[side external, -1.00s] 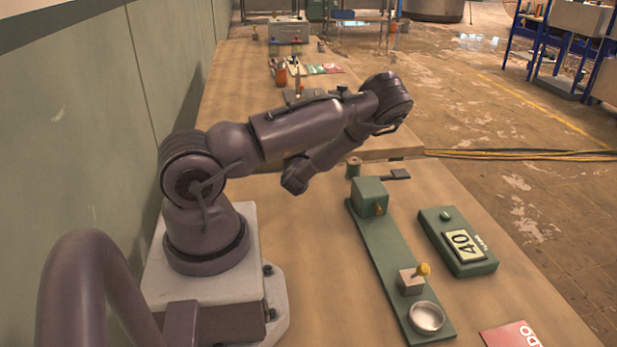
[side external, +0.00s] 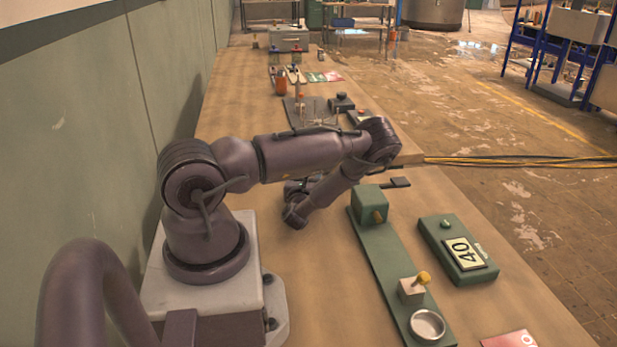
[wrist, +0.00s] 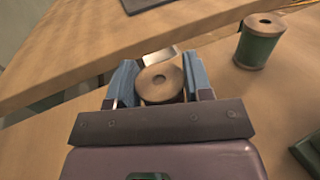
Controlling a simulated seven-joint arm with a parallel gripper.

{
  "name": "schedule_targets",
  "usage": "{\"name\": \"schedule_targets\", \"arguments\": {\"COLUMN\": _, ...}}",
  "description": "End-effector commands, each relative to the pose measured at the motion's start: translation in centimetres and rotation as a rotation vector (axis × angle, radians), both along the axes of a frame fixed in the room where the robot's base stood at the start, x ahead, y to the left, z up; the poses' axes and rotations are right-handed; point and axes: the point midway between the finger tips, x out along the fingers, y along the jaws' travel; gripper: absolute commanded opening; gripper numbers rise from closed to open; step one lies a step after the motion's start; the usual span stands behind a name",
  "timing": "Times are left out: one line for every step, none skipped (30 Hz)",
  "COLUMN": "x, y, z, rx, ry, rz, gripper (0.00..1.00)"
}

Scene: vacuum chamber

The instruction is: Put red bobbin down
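In the wrist view, my gripper (wrist: 160,85) has its two blue-grey fingers on either side of a bobbin (wrist: 159,80), shut on it. In the side external view my arm's wrist is low over the bench, left of the green fixture, and hides the fingers and bobbin. I cannot tell whether the bobbin touches the bench.
A green bobbin (wrist: 257,45) stands upright to the right in the wrist view. Bare bench lies between arm base and fixture.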

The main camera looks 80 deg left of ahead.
Motion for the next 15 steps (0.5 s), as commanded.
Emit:
{"name": "schedule_targets", "arguments": {"x": 0.0, "y": 0.0, "z": 0.02, "rx": 0.0, "ry": 0.0, "rz": 0.0, "gripper": 0.58}}
{"name": "schedule_targets", "arguments": {"x": 0.01, "y": 0.0, "z": 0.02, "rx": 0.0, "ry": 0.0, "rz": 0.0, "gripper": 0.65}}
{"name": "schedule_targets", "arguments": {"x": 0.0, "y": 0.0, "z": 0.03, "rx": 0.0, "ry": 0.0, "rz": 0.0, "gripper": 0.7}}
{"name": "schedule_targets", "arguments": {"x": 0.0, "y": 0.0, "z": 0.03, "rx": 0.0, "ry": 0.0, "rz": 0.0, "gripper": 0.7}}
{"name": "schedule_targets", "arguments": {"x": 0.0, "y": 0.0, "z": 0.03, "rx": 0.0, "ry": 0.0, "rz": 0.0, "gripper": 0.7}}
{"name": "schedule_targets", "arguments": {"x": 0.0, "y": 0.0, "z": 0.03, "rx": 0.0, "ry": 0.0, "rz": 0.0, "gripper": 0.7}}
{"name": "schedule_targets", "arguments": {"x": 0.0, "y": 0.0, "z": 0.03, "rx": 0.0, "ry": 0.0, "rz": 0.0, "gripper": 0.7}}
{"name": "schedule_targets", "arguments": {"x": 0.0, "y": 0.0, "z": 0.04, "rx": 0.0, "ry": 0.0, "rz": 0.0, "gripper": 0.7}}
{"name": "schedule_targets", "arguments": {"x": 0.0, "y": 0.0, "z": 0.04, "rx": 0.0, "ry": 0.0, "rz": 0.0, "gripper": 0.7}}
{"name": "schedule_targets", "arguments": {"x": 0.0, "y": 0.0, "z": 0.04, "rx": 0.0, "ry": 0.0, "rz": 0.0, "gripper": 0.7}}
{"name": "schedule_targets", "arguments": {"x": -0.01, "y": 0.0, "z": 0.05, "rx": 0.0, "ry": 0.0, "rz": 0.001, "gripper": 0.7}}
{"name": "schedule_targets", "arguments": {"x": -0.02, "y": 0.02, "z": 0.06, "rx": 0.0, "ry": -0.001, "rz": 0.001, "gripper": 0.7}}
{"name": "schedule_targets", "arguments": {"x": -0.02, "y": 0.02, "z": 0.08, "rx": -0.001, "ry": -0.002, "rz": 0.002, "gripper": 0.7}}
{"name": "schedule_targets", "arguments": {"x": -0.09, "y": -0.29, "z": 0.02, "rx": -0.001, "ry": 0.0, "rz": 0.0, "gripper": 0.7}}
{"name": "schedule_targets", "arguments": {"x": -0.24, "y": -0.74, "z": -0.02, "rx": -0.003, "ry": 0.001, "rz": 0.0, "gripper": 0.7}}
